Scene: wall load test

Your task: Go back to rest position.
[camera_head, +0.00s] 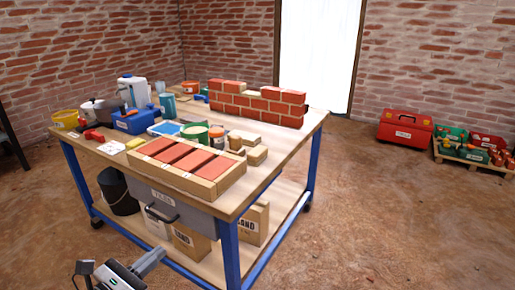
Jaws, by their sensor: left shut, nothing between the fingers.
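My left gripper (150,262) shows at the bottom left of the head view, low in front of the workbench and below its drawer. Its fingers are together with nothing between them. It is apart from the bench as far as this view shows. My right gripper is not in the picture. The workbench (292,142) has a wooden top and blue legs. A small brick wall (256,103) stands on its far side, and a wooden tray (150,162) with red bricks lies near its front edge.
The bench drawer (190,214) has a handle facing me. A black bucket (120,192) and bags stand on the lower shelf. Tools and tubs crowd the top's left side. A red toolbox (404,130) and a pallet of tools stand by the right wall.

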